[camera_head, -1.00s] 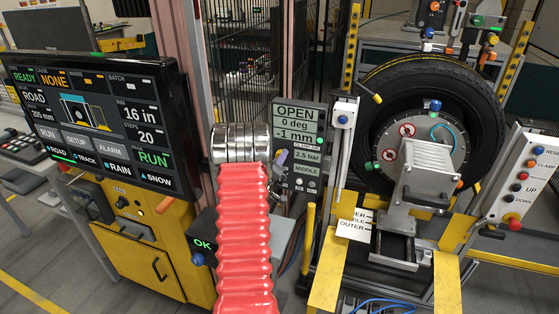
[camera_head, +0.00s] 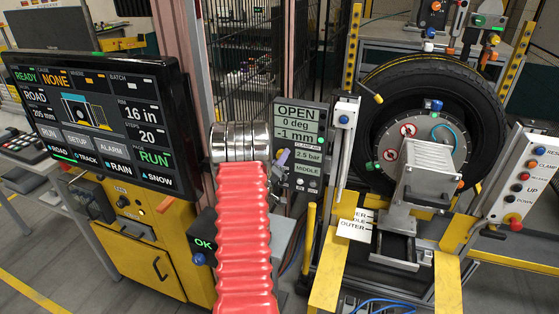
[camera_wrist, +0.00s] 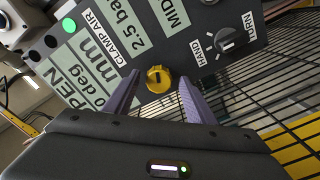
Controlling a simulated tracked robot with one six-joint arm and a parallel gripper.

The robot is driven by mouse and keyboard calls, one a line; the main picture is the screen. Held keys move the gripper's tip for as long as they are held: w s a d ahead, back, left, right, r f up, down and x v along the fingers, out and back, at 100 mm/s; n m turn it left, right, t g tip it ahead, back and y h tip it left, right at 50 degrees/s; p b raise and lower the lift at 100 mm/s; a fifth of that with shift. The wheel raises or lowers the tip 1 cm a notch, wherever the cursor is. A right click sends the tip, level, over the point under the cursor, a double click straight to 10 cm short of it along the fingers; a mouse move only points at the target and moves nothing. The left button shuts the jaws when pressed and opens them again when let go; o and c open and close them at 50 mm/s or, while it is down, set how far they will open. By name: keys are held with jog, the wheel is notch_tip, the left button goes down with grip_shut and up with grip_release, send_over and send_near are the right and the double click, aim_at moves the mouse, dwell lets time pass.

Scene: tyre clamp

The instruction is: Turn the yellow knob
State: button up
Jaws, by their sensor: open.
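The yellow knob (camera_wrist: 159,79) is a small round knob with a dark slot on the dark control panel (camera_wrist: 215,55) in the wrist view. It sits below the "2.5 bar" readout, by the "CLAMP AIR" label. My gripper (camera_wrist: 159,88) has two purple fingers, open, with their tips on either side of the knob. A gap shows between the knob and each finger; I cannot tell the depth. In the head view a purple fingertip (camera_head: 283,157) shows at the left side of the panel (camera_head: 298,146). The knob is not clearly visible there.
A black selector knob (camera_wrist: 229,43) marked "HAND" and "TURN" is right of the yellow knob. A wire fence (camera_wrist: 280,85) lies beyond the panel. The tyre (camera_head: 388,88) on its clamp stands right of the panel, and a large screen (camera_head: 95,120) stands left.

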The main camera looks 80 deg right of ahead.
jog(key=w+a, duration=0.1)
jog(key=a, duration=1)
jog(key=shift+s, duration=0.1)
